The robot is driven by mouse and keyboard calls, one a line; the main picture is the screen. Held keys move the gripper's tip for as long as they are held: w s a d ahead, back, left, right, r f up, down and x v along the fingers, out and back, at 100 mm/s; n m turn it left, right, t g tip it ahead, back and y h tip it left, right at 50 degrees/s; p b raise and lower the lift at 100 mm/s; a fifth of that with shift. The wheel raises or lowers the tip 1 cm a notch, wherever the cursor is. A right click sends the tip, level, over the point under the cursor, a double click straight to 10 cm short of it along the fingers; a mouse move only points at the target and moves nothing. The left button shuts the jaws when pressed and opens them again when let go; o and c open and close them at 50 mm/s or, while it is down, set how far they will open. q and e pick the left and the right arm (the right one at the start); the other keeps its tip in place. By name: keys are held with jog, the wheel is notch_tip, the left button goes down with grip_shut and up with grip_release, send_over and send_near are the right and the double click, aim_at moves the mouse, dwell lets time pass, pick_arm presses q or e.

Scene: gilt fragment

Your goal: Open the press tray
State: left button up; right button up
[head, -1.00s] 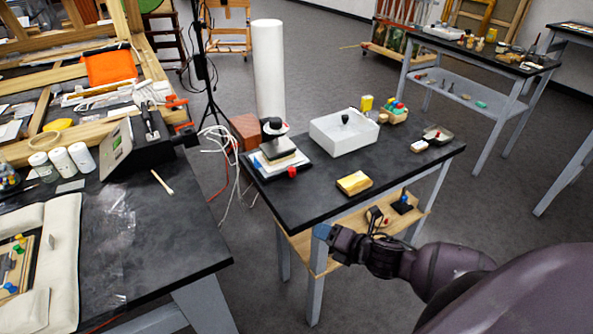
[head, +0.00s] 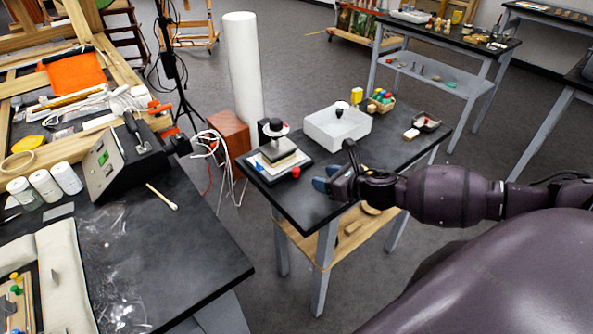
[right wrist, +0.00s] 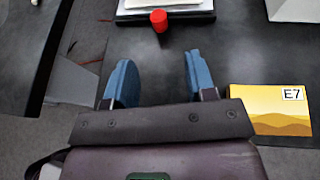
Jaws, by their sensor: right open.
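The press (head: 276,153) stands at the left end of the small dark table, with a black knob on top, pale slabs and a dark base. A red knob (head: 295,172) sits at its near edge. In the right wrist view the red knob (right wrist: 159,20) lies ahead of the fingers, against the press's dark base (right wrist: 185,17). My right gripper (head: 326,177), with blue fingertips, is over the table's near edge, open and empty. In its wrist view the gripper (right wrist: 158,68) points towards the knob, apart from it. My left gripper is out of view.
A white box (head: 325,137) with a black knob stands right of the press. A yellow card or block marked E7 (right wrist: 270,103) lies right of my right gripper. A white cylinder (head: 242,65) stands behind. The dark tabletop between gripper and press is clear.

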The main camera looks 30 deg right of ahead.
aim_at(299, 173)
jog(key=x, duration=1)
grip_shut()
